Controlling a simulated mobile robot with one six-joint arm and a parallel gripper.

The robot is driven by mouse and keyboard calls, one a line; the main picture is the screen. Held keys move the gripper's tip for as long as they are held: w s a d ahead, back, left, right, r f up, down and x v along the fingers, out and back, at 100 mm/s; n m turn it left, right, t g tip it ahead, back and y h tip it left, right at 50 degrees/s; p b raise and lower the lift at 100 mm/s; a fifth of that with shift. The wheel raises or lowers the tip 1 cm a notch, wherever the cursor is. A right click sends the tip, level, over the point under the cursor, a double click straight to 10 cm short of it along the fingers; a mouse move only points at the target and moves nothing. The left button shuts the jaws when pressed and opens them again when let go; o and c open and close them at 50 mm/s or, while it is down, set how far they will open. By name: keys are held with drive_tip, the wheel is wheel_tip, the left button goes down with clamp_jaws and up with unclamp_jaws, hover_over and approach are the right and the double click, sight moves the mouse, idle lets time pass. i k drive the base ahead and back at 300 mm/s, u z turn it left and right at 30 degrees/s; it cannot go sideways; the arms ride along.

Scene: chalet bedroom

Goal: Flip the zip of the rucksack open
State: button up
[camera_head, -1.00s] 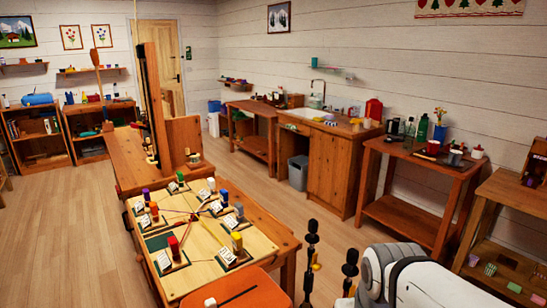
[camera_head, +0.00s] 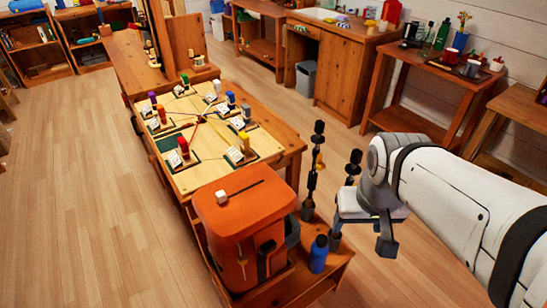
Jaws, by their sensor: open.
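The orange rucksack (camera_head: 240,235) stands upright on a low wooden stand in the lower middle of the head view. Its flat top has a dark straight slit, the zip line (camera_head: 245,187). A small white block, apparently the zip pull (camera_head: 221,197), sits at the slit's left end. My gripper (camera_head: 362,240) hangs to the right of the rucksack, apart from it. Its dark fingers are spread and nothing shows between them. The rucksack's far side and underside are hidden.
A blue bottle (camera_head: 319,254) stands right of the rucksack, near my gripper. Dark upright poles (camera_head: 317,165) rise behind it. A wooden table (camera_head: 190,175) with pale panels and coloured pegs stands beyond. Open floor (camera_head: 90,220) lies to the left.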

sight(221, 196)
drive_tip(key=u, duration=1.05)
drive_tip(key=k, duration=0.6)
drive_tip(key=u, duration=0.15)
drive_tip(key=i, duration=0.5)
